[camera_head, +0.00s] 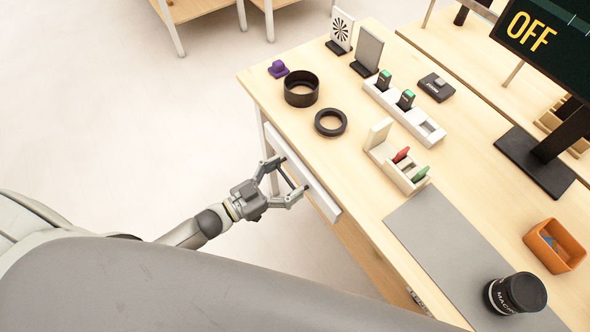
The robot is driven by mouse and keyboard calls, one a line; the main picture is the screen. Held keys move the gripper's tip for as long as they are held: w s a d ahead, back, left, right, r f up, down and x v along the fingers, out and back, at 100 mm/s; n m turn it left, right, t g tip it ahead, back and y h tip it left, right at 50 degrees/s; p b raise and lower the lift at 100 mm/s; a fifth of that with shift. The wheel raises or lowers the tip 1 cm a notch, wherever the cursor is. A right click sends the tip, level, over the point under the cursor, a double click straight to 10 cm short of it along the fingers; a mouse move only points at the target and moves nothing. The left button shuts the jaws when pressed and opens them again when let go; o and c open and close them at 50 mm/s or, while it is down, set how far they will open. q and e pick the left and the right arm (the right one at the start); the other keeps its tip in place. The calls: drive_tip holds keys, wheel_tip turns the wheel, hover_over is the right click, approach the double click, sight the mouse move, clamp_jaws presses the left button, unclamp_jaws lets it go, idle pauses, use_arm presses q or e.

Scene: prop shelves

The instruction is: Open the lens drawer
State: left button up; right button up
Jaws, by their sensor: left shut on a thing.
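The drawer with a white front (312,185) is set under the left edge of the wooden table. A thin dark handle (287,175) runs along the outside of this front. My left gripper (290,179) is at the drawer front, with its fingers around the handle and shut on it. The inside of the drawer is not visible, and I cannot tell if the front stands slightly out from the table. My right gripper is not in view.
On the tabletop (360,200) stand a black cylinder (301,89), a black ring (330,122), battery holders, a grey mat (440,245), a black jar (515,293) and an orange bin (554,246). A screen reading OFF (545,35) is at upper right. The floor left of the drawer is clear.

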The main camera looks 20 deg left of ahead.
use_arm(q)
drive_tip(key=p+v, duration=0.1)
drive_tip(key=v, duration=0.9)
drive_tip(key=shift+s+a, duration=0.15)
drive_tip(key=shift+a, duration=0.1)
clamp_jaws()
drive_tip(key=p+v, duration=0.1)
drive_tip(key=v, duration=0.8)
drive_tip(key=shift+s, duration=0.25)
drive_tip(key=shift+a+f, duration=0.1)
drive_tip(key=shift+f, duration=0.05)
drive_tip(key=c, duration=0.8)
unclamp_jaws()
drive_tip(key=o, duration=2.1)
drive_tip(key=v, duration=1.2)
drive_tip(key=shift+w, duration=0.1)
